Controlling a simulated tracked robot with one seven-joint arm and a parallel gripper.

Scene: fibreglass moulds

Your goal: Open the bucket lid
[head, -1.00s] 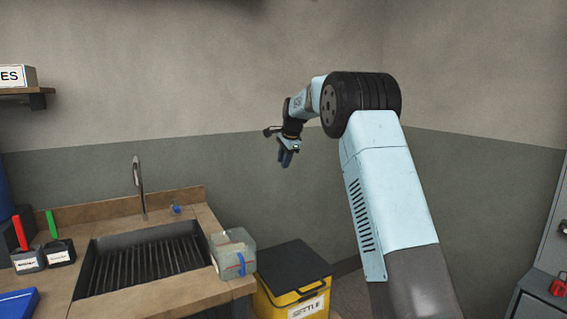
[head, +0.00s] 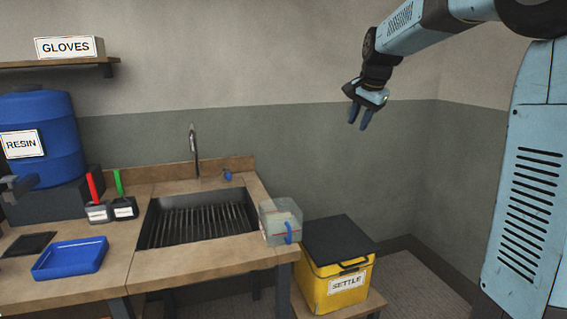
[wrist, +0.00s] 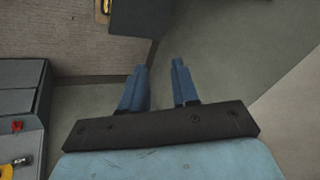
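The bucket (head: 334,285) is yellow with a label reading SETTLE and stands to the right of the sink counter in the head view. Its dark lid (head: 338,237) lies flat on top and looks closed. A dark handle (head: 353,265) shows at the front of the bucket near the lid. My gripper (head: 358,126) is in the air above and a little right of the bucket, well clear of it, with its blue fingers pointing down. In the wrist view the two fingers (wrist: 158,68) stand apart with nothing between them.
A clear container (head: 281,222) with a blue handle sits at the counter's right end, close beside the bucket. The sink (head: 200,218), a blue tray (head: 70,258) and a blue RESIN drum (head: 42,138) are further left. The air above the bucket is free.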

